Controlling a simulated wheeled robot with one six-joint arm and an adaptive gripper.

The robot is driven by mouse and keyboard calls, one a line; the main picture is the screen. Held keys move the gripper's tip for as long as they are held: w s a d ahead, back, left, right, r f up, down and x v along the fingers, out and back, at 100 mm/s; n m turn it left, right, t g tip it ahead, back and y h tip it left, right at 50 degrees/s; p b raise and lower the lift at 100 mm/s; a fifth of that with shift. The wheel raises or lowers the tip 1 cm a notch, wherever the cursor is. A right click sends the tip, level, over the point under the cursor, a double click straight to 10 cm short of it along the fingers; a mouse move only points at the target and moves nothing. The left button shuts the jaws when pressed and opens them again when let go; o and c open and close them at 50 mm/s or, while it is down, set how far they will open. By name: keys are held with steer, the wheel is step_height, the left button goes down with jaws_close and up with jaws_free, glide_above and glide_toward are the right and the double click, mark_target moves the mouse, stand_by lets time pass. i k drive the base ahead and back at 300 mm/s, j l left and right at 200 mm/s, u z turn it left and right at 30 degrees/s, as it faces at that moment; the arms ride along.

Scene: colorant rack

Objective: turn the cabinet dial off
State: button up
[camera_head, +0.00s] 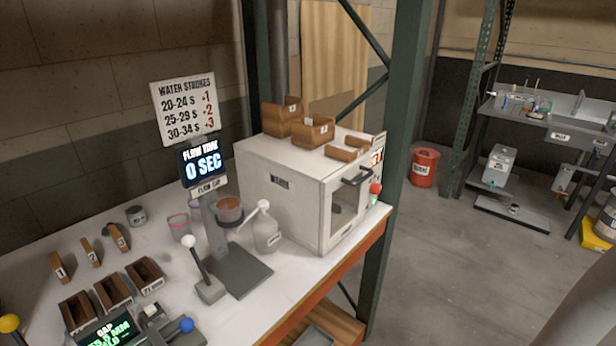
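The cabinet (285,205) is a white box with a windowed door and a dark handle (352,177), standing at the right end of the workbench. The door looks shut. A red round knob (375,188) sticks out at the right front edge of the cabinet; it looks like the dial. A small green light (374,201) glows just below it. A small lit panel (377,157) sits above the knob. The knob's pointer and markings are too small to read. My gripper is not in view.
The workbench (300,289) holds a flow cup stand (216,225), a white bottle (267,233), levers and several small wooden boxes. Wooden trays (313,130) sit on the cabinet. A green rack post (392,150) rises beside the cabinet. Open floor (450,260) lies to the right.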

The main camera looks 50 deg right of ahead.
mark_target(375, 189)
steer(key=z, duration=1.3)
